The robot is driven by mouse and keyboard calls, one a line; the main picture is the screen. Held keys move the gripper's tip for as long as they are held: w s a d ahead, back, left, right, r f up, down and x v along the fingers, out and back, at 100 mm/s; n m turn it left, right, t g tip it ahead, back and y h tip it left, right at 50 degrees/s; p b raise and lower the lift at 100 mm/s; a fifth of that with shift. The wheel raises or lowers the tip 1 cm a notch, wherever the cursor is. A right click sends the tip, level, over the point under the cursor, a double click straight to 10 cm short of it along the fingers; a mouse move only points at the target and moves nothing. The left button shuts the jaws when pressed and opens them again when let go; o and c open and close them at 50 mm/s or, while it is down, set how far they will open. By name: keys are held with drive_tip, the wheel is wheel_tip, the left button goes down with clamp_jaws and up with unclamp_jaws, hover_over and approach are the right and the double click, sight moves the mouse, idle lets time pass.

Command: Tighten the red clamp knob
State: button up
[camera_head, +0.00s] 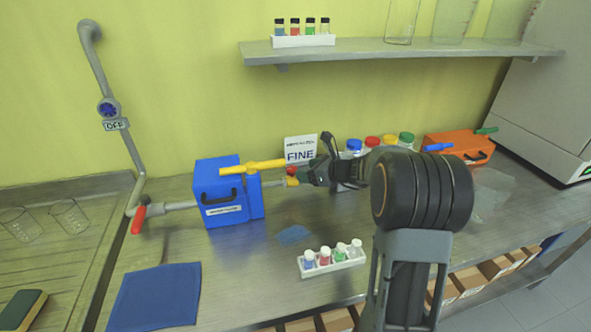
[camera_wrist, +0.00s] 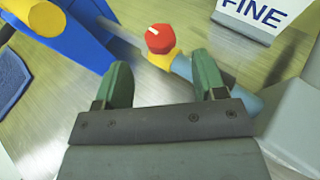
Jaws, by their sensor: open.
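The red clamp knob (camera_wrist: 159,39) is a small faceted red knob with a pale line on top, set on a yellow piece. In the wrist view it lies beyond the green fingertips of my gripper (camera_wrist: 160,80), near the middle between them in width and not touched. The fingers stand apart with nothing between them. In the head view the knob (camera_head: 291,171) is a small red spot just left of my gripper (camera_head: 303,174), at the end of the rod beside the blue box. A blue-grey rod (camera_wrist: 238,98) continues behind the right finger.
A blue box (camera_head: 225,193) with a yellow handle (camera_head: 252,167) stands left of the knob. A FINE sign (camera_head: 300,150) and bottles stand behind. A rack of small vials (camera_head: 331,260) and a blue cloth (camera_head: 155,296) lie in front.

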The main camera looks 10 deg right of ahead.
sight(292, 171)
drive_tip(key=shift+x, duration=2.7)
drive_tip(key=c, duration=0.9)
